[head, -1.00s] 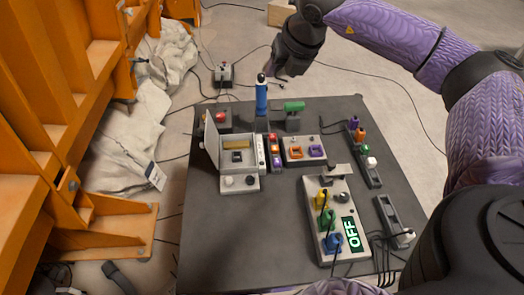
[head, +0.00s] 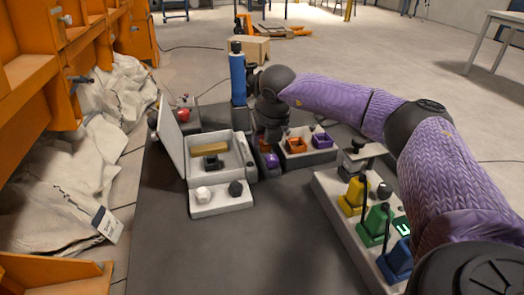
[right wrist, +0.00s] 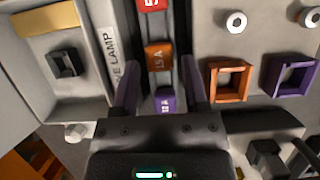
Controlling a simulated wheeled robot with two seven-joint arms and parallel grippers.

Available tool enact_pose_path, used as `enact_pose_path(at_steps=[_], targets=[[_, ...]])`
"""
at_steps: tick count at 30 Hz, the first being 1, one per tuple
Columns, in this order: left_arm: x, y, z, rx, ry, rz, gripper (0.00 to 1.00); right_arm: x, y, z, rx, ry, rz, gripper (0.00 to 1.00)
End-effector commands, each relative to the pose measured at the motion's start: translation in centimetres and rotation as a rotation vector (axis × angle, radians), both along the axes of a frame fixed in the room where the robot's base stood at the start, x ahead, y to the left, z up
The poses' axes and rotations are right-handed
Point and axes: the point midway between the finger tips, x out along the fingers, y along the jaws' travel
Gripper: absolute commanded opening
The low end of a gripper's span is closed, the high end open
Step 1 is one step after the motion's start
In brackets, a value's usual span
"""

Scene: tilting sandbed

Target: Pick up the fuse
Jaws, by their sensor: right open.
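Several coloured fuses stand in a narrow row between the open grey box and the socket panel. In the right wrist view they are a red fuse (right wrist: 152,4), an orange fuse (right wrist: 159,56) marked 15 A and a purple fuse (right wrist: 166,101). My right gripper (right wrist: 160,82) is open over this row, with one finger on each side of it near the orange and purple fuses. I cannot tell whether the fingers touch a fuse. In the head view the right gripper (head: 268,135) partly hides the row; the purple fuse (head: 271,160) shows below it. My left gripper is not in view.
The open grey box (head: 222,195) with raised lid stands left of the row. The panel with orange and purple sockets (head: 318,156) is on the right. A blue bottle-like object (head: 238,75) stands behind. A panel with coloured plugs (head: 348,225) is front right. The front-middle table (head: 240,255) is clear.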

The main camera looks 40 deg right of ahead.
Motion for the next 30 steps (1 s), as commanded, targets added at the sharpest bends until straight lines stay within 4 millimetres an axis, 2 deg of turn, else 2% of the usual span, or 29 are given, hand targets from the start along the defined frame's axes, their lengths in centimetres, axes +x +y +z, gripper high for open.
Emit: enact_pose_path(at_steps=[1,3,10,18,27,30], targets=[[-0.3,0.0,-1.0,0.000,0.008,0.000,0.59,0.3,-0.1,-1.6,0.001,0.005,-0.001,0.57],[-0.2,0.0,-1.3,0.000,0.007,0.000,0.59,0.5,-0.3,-2.1,0.001,0.003,-0.001,0.57],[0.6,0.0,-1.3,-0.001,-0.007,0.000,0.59,0.6,-0.3,-1.9,0.001,0.000,0.000,0.57],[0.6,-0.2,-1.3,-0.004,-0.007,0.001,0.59,0.6,-0.3,-1.9,0.001,0.000,0.000,0.00],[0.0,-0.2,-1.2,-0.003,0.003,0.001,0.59,0.6,-0.3,-1.9,0.001,0.000,0.000,0.00],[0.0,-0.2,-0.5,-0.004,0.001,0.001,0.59,0.6,-0.3,-0.6,0.001,-0.004,0.000,0.00]])
